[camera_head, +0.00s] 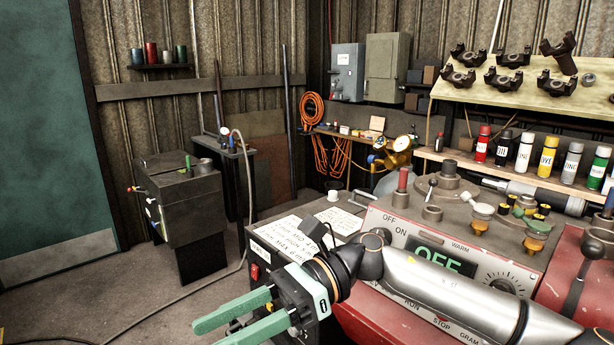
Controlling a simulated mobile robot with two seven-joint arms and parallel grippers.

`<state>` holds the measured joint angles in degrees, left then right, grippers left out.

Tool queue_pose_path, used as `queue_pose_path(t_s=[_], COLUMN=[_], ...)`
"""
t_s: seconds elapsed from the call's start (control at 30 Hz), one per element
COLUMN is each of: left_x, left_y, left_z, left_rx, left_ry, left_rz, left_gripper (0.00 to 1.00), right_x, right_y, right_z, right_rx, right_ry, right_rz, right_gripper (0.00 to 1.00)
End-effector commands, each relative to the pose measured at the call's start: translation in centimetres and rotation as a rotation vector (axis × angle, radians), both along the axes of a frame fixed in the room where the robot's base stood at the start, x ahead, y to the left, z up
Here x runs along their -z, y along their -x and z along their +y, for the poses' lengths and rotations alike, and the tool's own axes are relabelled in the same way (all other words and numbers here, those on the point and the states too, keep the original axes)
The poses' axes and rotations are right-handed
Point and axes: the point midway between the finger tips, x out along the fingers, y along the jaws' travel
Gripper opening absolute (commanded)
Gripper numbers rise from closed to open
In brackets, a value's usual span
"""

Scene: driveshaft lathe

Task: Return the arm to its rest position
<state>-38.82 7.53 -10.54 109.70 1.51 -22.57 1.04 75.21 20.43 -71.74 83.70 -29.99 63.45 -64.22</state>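My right arm (440,285) comes in from the lower right and reaches across the front of the red and grey lathe control panel (400,232). My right gripper (207,336) has two green fingers pointing to the lower left. The fingers are apart with nothing between them, over the floor in front of the bench. The tip of the lower finger is cut off by the bottom edge. My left gripper is not in view.
The panel's display reads OFF. Papers (292,237) and a white cup (333,196) lie beside the panel. Spray cans (524,152) line a shelf at right. A dark machine cabinet (180,205) stands at left. The floor (90,285) at lower left is mostly clear, with a cable.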

Motion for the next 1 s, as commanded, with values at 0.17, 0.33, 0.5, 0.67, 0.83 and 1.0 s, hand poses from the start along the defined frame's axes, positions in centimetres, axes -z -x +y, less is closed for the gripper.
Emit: queue_pose_path(t_s=[0.17, 0.33, 0.5, 0.67, 0.83, 1.0], left_x=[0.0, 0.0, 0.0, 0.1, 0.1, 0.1], left_y=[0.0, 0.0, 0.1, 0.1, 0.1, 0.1], left_z=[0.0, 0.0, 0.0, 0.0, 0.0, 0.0], left_rx=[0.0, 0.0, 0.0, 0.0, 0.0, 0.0], left_ry=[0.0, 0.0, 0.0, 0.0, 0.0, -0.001], left_rz=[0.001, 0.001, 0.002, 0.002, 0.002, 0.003], left_gripper=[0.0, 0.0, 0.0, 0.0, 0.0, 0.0], right_x=[0.0, 0.8, 3.7, 8.9, 16.9, 26.3], right_y=[-0.6, -3.1, -6.4, -9.1, -10.2, -8.1], right_z=[1.7, 1.4, -0.7, -4.1, -8.7, -14.0], right_rx=[0.137, 0.268, 0.397, 0.518, 0.648, 0.782], right_ry=[-0.152, -0.276, -0.39, -0.497, -0.624, -0.777], right_rz=[0.411, 0.824, 1.255, 1.671, 2.111, 2.541], right_gripper=[0.51, 0.51, 0.51, 0.51, 0.51, 0.51])
